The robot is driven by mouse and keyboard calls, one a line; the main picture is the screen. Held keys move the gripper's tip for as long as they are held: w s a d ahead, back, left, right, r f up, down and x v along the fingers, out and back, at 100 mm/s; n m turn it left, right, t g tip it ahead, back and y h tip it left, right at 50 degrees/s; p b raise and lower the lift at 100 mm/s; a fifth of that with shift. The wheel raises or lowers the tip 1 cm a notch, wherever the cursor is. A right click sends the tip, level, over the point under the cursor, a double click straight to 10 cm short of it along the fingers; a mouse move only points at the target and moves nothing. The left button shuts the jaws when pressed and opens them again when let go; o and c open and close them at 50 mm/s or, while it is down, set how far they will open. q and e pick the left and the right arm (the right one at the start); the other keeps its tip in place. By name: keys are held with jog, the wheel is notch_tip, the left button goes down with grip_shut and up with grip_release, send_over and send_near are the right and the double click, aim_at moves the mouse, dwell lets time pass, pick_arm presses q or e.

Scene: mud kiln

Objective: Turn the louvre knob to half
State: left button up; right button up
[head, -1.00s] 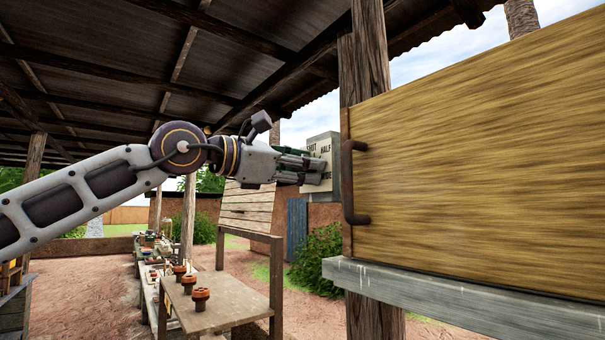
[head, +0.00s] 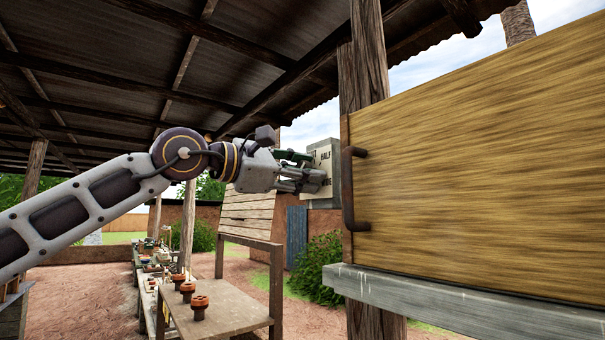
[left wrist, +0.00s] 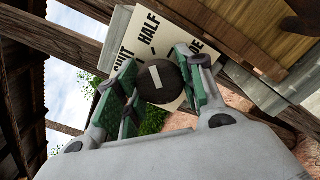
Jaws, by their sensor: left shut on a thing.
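The louvre knob (left wrist: 152,86) is a dark round knob with a short white mark on its face, seen in the left wrist view. It sits in front of a pale plate (left wrist: 172,32) lettered SHUT, HALF and WIDE. The plate appears tilted in that view. My left gripper (left wrist: 158,64) has its green-padded fingers on both sides of the knob and is shut on it. In the head view my left gripper (head: 308,172) reaches the plate on a grey box (head: 323,162), and its fingers hide the knob. I cannot tell exactly which word the mark points to.
A large wooden panel (head: 470,170) with a dark handle (head: 348,188) stands close on the right, above a grey ledge (head: 460,308). A post (head: 366,70) rises beside it. A low table (head: 215,315) with orange-topped pots (head: 199,307) stands below the arm.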

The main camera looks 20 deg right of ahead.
pick_arm(q)
jog(key=o, duration=1)
jog(key=shift+o, duration=0.2)
jog(key=v, duration=1.2)
jog(key=shift+r+n, duration=0.1)
jog(key=shift+n, duration=0.2)
